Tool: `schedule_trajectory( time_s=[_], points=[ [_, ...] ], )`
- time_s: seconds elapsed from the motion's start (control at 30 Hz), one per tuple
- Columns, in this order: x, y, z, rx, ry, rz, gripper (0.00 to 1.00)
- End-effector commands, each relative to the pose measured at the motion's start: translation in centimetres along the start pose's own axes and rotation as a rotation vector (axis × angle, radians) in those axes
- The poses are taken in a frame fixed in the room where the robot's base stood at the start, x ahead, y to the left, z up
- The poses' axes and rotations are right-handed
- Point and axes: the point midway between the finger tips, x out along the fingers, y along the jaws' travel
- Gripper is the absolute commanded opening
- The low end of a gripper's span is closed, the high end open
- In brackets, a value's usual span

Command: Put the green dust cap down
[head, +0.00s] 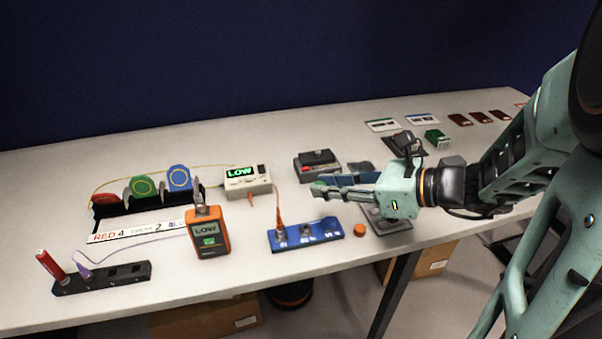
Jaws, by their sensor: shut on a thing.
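My gripper (322,190) reaches in from the right and points left above the table. It is shut on the small green dust cap (318,186), which shows as a dull green bit at the fingertips. The fingers hide part of the cap. The gripper is above the table between the grey-and-red device behind it and the blue port block in front. I cannot tell its exact height.
An orange cap (359,231) lies right of the blue port block (305,237). An orange LOW meter (207,232), a white LOW box (247,181) and a reel rack (97,210) stand to the left. Bare table (330,265) lies in front of the block.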

Motion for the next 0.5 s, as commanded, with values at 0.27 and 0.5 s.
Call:
schedule_trajectory(
  time_s=[0.27, 0.5],
  points=[
    [6.8, -2.1, -2.2, 0.003, 0.002, 0.004, 0.12],
    [9.2, -3.0, -3.4, -0.001, 0.001, 0.000, 0.12]
  ],
)
